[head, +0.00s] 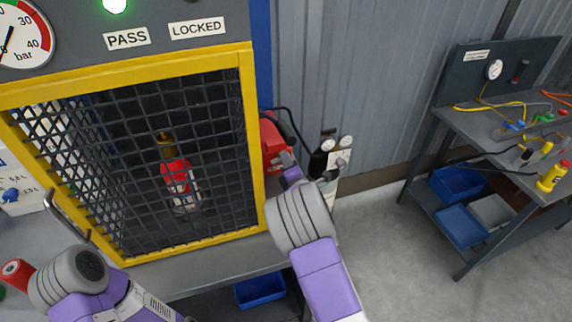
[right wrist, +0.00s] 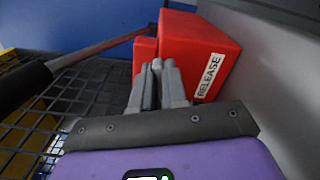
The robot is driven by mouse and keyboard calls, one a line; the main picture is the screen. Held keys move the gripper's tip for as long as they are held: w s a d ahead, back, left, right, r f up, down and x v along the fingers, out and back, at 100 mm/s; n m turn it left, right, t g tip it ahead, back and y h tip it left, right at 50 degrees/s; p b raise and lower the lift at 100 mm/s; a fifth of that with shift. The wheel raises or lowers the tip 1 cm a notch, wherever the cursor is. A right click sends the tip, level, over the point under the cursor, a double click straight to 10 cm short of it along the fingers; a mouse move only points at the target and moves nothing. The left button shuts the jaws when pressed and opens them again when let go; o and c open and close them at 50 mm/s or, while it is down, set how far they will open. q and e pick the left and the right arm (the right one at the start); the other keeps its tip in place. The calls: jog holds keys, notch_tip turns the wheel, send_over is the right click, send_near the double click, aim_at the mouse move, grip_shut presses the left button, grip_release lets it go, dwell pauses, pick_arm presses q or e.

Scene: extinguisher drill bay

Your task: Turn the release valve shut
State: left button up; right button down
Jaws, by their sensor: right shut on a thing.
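The release valve is a red box (right wrist: 200,50) with a white RELEASE label, close ahead in the right wrist view. A grey lever (right wrist: 100,47) with a black grip runs left from it. In the head view, the red valve (head: 273,143) sits just right of the yellow-framed cage, partly behind my right gripper. My right gripper (head: 285,160) is at its lower side. In the right wrist view its fingers (right wrist: 158,66) are close together against the front of the valve, shut on a part they mostly hide. My left arm shows at lower left; its fingers are not seen.
The yellow-framed mesh cage (head: 250,130) stands directly left, with a red extinguisher (head: 178,178) inside. A green lamp (head: 115,5) is lit above the PASS label. White-bodied gauges (head: 338,160) stand right of the valve. A workbench (head: 478,122) is at far right, with clear floor before it.

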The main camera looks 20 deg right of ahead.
jog(key=shift+f+m+b, duration=0.25)
jog(key=shift+m+b, duration=0.95)
jog(key=shift+m, duration=0.6)
jog(key=c, duration=1.2)
grip_release()
jog(key=shift+o, duration=0.2)
jog(key=s, duration=0.7)
jog(key=shift+s+d+p, duration=0.15)
jog(key=shift+p, duration=0.25)
jog(key=shift+s, duration=0.15)
